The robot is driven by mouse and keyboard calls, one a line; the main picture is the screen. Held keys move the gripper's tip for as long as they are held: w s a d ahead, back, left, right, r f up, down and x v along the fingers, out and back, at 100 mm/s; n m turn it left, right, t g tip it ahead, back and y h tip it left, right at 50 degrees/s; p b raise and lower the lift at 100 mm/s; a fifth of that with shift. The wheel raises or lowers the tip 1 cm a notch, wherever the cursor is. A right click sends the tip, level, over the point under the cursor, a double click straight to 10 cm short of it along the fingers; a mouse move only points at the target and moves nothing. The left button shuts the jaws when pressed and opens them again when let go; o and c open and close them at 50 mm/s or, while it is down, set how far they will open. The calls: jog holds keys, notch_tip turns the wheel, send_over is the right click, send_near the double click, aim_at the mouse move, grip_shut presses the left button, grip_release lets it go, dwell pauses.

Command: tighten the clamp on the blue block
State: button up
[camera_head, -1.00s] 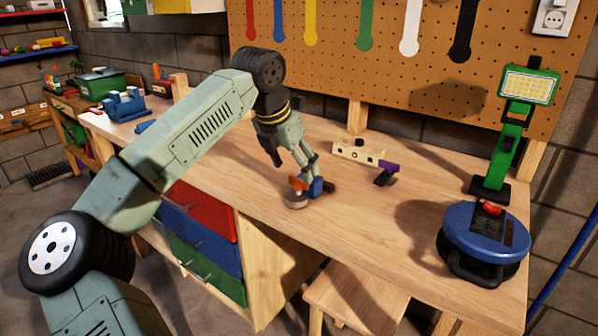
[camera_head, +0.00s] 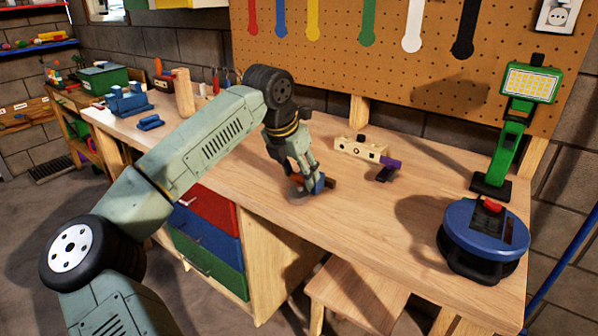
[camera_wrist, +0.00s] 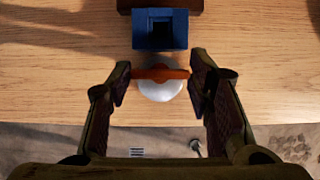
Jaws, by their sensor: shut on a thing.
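The blue block (camera_head: 319,184) is near the bench's front edge; in the wrist view it shows at the top (camera_wrist: 160,35), with a dark square opening. An orange bar handle (camera_wrist: 160,74) lies crosswise in front of it, over a pale round disc (camera_wrist: 160,92). My gripper (camera_wrist: 160,78) has a finger at each end of the orange handle and is shut on it. In the head view my gripper (camera_head: 305,181) points down beside the block and partly hides the handle and disc. The clamp's screw is not clearly visible.
A light wooden piece (camera_head: 358,150) and a purple-handled item (camera_head: 388,169) lie behind and right. A blue round device (camera_head: 484,236) and green lamp (camera_head: 508,140) stand at the right end. A blue vise (camera_head: 127,101) is far left. The bench (camera_head: 240,166) is mostly bare between.

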jog(key=c, duration=0.5)
jog(key=shift+m, duration=0.3)
jog(key=m+g+h+p, duration=0.1)
jog(key=m, duration=0.2)
jog(key=shift+w+a+r, duration=0.1)
jog(key=shift+w+r, duration=0.05)
jog(key=m+p, duration=0.1)
jog(key=m, duration=0.1)
jog(key=m+g+p, duration=0.1)
jog(key=m, duration=0.1)
jog(key=shift+g+h, duration=0.3)
jog(key=m+g+p, duration=0.1)
jog(key=m, duration=0.1)
jog(key=shift+w+m, duration=0.1)
jog(key=shift+m, duration=0.3)
jog(key=m, duration=0.2)
jog(key=m+g, duration=0.1)
jog(key=m, duration=0.1)
jog(key=shift+w+g, duration=0.1)
jog(key=shift+g, duration=0.2)
jog(key=shift+m, duration=0.3)
